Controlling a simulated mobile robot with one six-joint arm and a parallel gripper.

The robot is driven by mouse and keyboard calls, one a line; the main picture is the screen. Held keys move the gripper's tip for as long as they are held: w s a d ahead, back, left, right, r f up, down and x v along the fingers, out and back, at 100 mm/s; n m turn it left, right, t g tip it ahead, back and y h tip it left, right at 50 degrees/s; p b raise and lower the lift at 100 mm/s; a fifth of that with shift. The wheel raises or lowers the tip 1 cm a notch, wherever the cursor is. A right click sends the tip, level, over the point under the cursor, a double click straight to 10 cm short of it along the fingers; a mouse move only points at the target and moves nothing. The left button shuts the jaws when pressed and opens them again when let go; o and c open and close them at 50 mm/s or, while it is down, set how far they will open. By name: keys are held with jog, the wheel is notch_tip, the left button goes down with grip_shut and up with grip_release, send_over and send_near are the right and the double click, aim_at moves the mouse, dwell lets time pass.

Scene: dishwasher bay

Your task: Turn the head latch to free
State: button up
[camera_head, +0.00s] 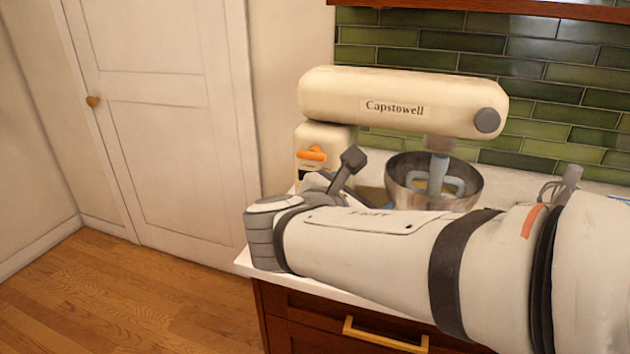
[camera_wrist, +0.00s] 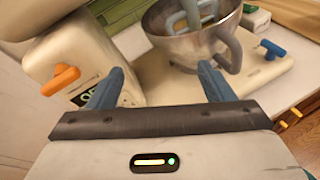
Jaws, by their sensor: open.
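The cream stand mixer's head (camera_head: 390,98) is level above the bowl in the head view. An orange lever (camera_head: 312,153) is on the side of its column, below the rear of the head. In the wrist view this orange lever (camera_wrist: 61,80) is at left, outside the left finger. I take it for the head latch; no label shows. My gripper (camera_wrist: 161,70) is open and empty, its two blue-grey fingers wide apart and apart from the lever. In the head view my forearm hides most of the gripper.
A metal bowl (camera_head: 400,185) stands under the head with a blue-grey beater (camera_head: 437,180) in it. A blue lever (camera_wrist: 272,48) sits on the mixer base. A small dark display (camera_wrist: 84,98) is beside the orange lever. A tiled wall (camera_head: 545,70) is close behind.

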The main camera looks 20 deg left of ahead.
aim_at(310, 155)
jog(key=s+a+r+n+t+y+b, duration=0.1)
jog(key=a+n+t+y, duration=0.15)
jog(key=a, duration=0.25)
jog(key=s+a+r+n+t+y+b, duration=0.1)
jog(key=s+a+n+t, duration=0.1)
jog(key=a+n, duration=0.3)
jog(key=shift+m+g, duration=0.25)
jog(key=shift+m, duration=0.3)
jog(key=w, duration=0.8)
jog(key=shift+a+r, duration=0.2)
jog(key=shift+r, duration=0.1)
jog(key=shift+c, duration=0.3)
jog(key=c, duration=0.9)
